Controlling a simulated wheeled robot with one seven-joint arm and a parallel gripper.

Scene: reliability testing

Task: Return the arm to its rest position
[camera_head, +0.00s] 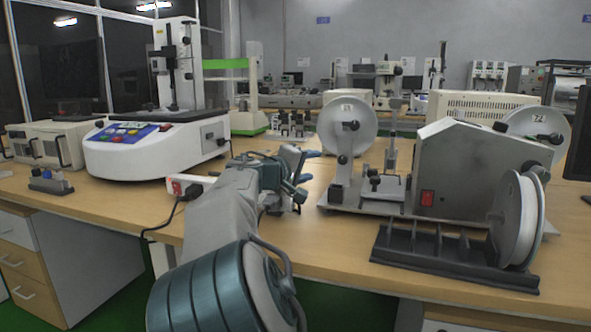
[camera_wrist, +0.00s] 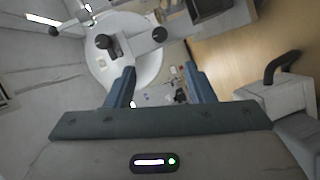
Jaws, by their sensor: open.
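My arm reaches out from the bottom of the head view over the front of the wooden bench (camera_head: 110,203). My gripper (camera_head: 312,165) is beyond the forearm, above the bench top, and is partly hidden by my own arm links. In the wrist view my gripper (camera_wrist: 160,85) shows two blue-grey fingers spread apart with a gap between them. Nothing is held between the fingers. A white disc with a dark knob (camera_wrist: 140,60) lies beyond the fingertips in the wrist view; its distance is hard to tell.
A white tester with a blue panel (camera_head: 160,145) stands left of my arm. A grey machine with discs (camera_head: 470,165) and a dark ribbed rack with a white reel (camera_head: 450,262) stand right. A white power strip (camera_head: 190,185) with a black cable lies beside my forearm.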

